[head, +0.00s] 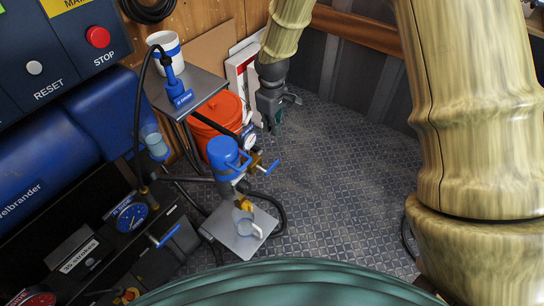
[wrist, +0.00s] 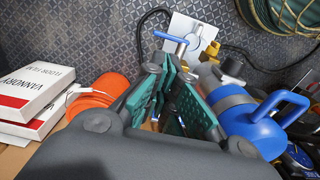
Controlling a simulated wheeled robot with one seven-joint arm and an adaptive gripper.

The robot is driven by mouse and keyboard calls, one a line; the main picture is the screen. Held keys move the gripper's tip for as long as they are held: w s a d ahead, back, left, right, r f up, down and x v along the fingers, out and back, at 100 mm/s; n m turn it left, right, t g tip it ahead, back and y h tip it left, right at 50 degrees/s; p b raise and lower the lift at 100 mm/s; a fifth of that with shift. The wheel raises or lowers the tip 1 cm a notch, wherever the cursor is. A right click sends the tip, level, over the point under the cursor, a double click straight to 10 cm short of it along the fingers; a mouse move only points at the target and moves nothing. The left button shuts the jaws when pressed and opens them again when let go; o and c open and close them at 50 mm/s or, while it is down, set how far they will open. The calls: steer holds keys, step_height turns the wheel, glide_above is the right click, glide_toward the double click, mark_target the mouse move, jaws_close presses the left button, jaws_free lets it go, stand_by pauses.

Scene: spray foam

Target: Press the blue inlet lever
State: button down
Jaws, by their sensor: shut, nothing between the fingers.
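A blue lever (head: 271,167) sticks out to the right of a brass valve beside the blue-capped canister (head: 227,158). A blue lever also shows in the wrist view (wrist: 171,38), just beyond the fingertips. Another blue lever (head: 168,236) is lower left, near the blue gauge. I cannot tell from the pictures which one is the inlet lever. My gripper (head: 277,127) is shut and empty, pointing down above the floor, behind and above the canister's lever in the head view. Its teal-padded fingers (wrist: 170,72) show in the wrist view, apart from the lever as far as I can see.
An orange bucket (head: 214,122) stands left of my gripper. A small metal table (head: 205,84) holds a white mug (head: 164,50) and a blue-handled tool (head: 179,94). White boxes (wrist: 30,90) lie at left. Floor at right is clear.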

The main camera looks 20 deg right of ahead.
steer(key=shift+f, duration=0.1)
step_height(320, 180, down, 14)
steer(key=shift+b, duration=0.45)
stand_by(0.3)
